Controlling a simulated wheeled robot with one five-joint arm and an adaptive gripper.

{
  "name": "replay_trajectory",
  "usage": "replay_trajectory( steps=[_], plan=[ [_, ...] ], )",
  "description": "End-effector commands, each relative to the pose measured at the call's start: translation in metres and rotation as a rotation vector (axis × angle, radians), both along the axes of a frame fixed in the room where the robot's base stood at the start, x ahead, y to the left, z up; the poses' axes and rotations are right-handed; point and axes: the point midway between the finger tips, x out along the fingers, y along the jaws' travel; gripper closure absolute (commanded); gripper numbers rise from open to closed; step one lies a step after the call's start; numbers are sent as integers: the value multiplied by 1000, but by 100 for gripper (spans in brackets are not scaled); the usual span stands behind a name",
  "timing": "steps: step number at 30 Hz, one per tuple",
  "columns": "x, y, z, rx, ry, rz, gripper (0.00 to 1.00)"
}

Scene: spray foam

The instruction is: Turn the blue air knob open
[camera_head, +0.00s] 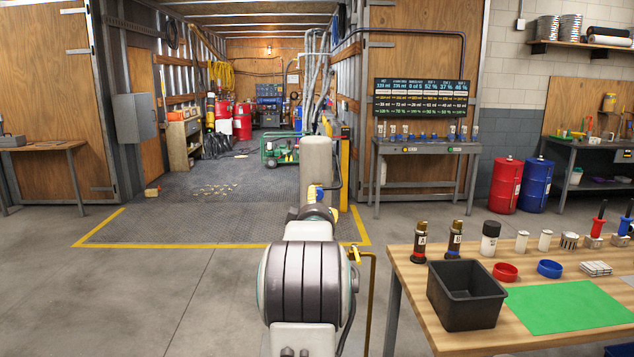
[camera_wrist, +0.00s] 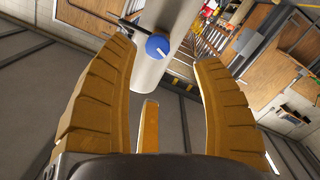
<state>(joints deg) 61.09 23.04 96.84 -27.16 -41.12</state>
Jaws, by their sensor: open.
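The blue air knob (camera_wrist: 158,46) is round, with a pale pointer mark, on a light grey cylindrical post (camera_wrist: 160,70) in the wrist view. In the head view the blue knob (camera_head: 319,193) shows small, low on the front of the grey post (camera_head: 317,160). My gripper (camera_wrist: 166,54) is open and empty. Its ribbed yellow fingers lie left and right of the knob in the wrist view, with a gap on both sides; a third finger is below. In the head view my arm hides most of my gripper (camera_head: 322,205). Contact with the knob cannot be seen.
A wooden workbench (camera_head: 420,310) with a black bin (camera_head: 465,295) stands close on the right. A brass pipe (camera_head: 371,300) rises beside my arm. A yellow post (camera_head: 344,175) stands behind the grey post. The floor to the left (camera_head: 130,285) is clear.

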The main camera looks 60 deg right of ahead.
Motion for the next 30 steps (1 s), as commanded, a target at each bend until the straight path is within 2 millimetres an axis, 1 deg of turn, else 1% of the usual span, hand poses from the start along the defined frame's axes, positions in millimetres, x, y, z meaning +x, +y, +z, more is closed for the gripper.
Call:
replay_trajectory(
  steps=[1, 5, 8, 10, 18, 21, 26, 30],
  plan=[
    [2, -4, 4, 19, 11, -1, 39],
    [5, -12, -7, 63, 3, -4, 39],
    [8, -17, -18, 110, -82, -11, 39],
    [8, -17, -19, 131, -162, -15, 39],
    [9, -18, -5, 212, -446, -17, 39],
    [9, -18, -2, 238, -519, -16, 39],
    [10, -20, 0, 265, -576, -16, 39],
    [15, -29, 1, 269, -583, -16, 39]
  ],
)
